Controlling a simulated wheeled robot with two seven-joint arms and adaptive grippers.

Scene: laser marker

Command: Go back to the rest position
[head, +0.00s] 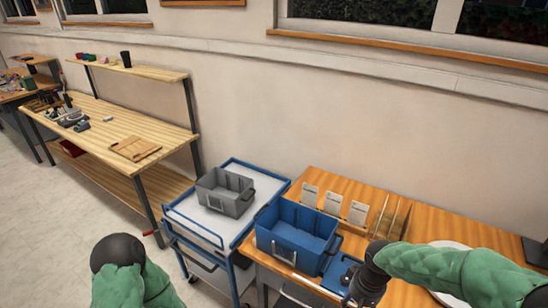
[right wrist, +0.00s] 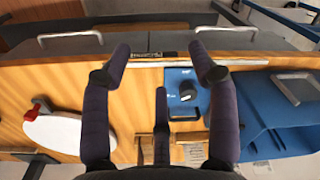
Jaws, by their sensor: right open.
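My right arm comes in from the right in the head view, and its dark gripper (head: 360,292) points down at the front edge of the wooden table (head: 470,238). In the right wrist view the right gripper (right wrist: 160,68) has its fingers spread with nothing between them. A blue plate-like device with a black knob (right wrist: 181,105) shows beyond the fingers; it also shows beside the gripper in the head view (head: 338,272). My left arm shows only as a green sleeve with a dark rounded joint at the bottom left of the head view; its fingers are not seen.
A blue bin (head: 283,252) stands on the table left of my right gripper. White cards (head: 332,203) stand behind it. A grey bin (head: 211,203) sits on a blue-framed cart (head: 190,222). A white round-edged object (right wrist: 66,135) lies on the table. Open floor lies at left.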

